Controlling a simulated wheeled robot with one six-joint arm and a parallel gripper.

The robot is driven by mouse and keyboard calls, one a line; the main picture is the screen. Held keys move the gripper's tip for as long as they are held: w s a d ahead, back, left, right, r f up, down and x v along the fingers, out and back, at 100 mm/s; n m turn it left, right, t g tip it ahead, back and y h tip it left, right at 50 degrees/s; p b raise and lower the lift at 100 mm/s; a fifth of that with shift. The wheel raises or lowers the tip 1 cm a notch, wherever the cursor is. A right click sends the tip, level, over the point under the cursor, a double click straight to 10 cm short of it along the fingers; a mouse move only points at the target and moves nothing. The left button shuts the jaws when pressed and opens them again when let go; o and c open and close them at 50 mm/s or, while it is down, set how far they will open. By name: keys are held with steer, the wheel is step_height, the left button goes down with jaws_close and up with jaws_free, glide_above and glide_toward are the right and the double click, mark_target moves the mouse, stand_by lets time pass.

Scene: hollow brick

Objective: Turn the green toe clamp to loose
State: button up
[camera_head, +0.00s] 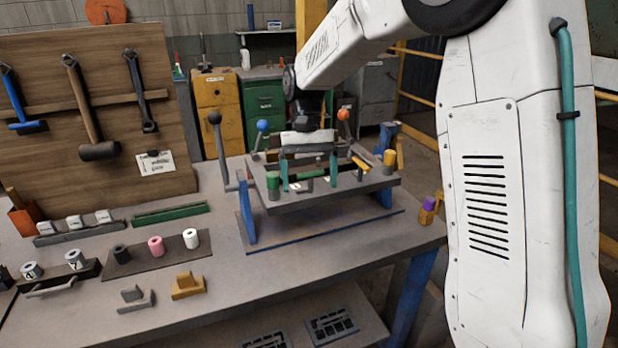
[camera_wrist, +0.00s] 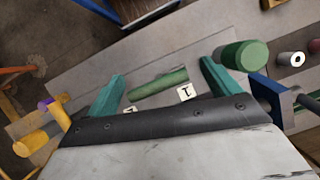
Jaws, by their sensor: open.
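What looks like the green toe clamp is a green bar (camera_wrist: 158,88) in the wrist view, lying slantwise on a grey plate. A white tag (camera_wrist: 186,92) with a dark letter sits beside its right part. A second tag (camera_wrist: 130,109) at the left is partly hidden by my gripper. My gripper (camera_wrist: 162,70) is open, with one teal finger on each side of the bar and a gap to both. In the head view my gripper (camera_head: 309,186) points down over the fixture plate (camera_head: 345,192).
Blue-ball (camera_head: 262,125), orange-ball (camera_head: 343,115) and dark-ball (camera_head: 214,118) levers rise around the fixture. Small parts cover the bench's left; its front middle (camera_head: 300,285) is clear.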

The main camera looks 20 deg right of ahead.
steer(key=v, duration=0.7)
steer(key=shift+r, duration=0.3)
steer(key=shift+w, duration=0.1)
steer(key=s+d+r+n+t, duration=0.1)
steer(key=s+t, duration=0.1)
steer(key=s, duration=1.1)
steer(key=s+d+r+n+t, duration=0.1)
steer(key=s+r+t, duration=0.1)
steer(key=s, duration=1)
steer(key=s+f+t+h, duration=0.1)
steer(key=s+f, duration=0.4)
steer(key=s, duration=0.2)
steer(key=shift+s+d+f+t, duration=0.2)
steer(key=shift+s+d+t, duration=0.15)
steer(key=shift+s+t, duration=0.05)
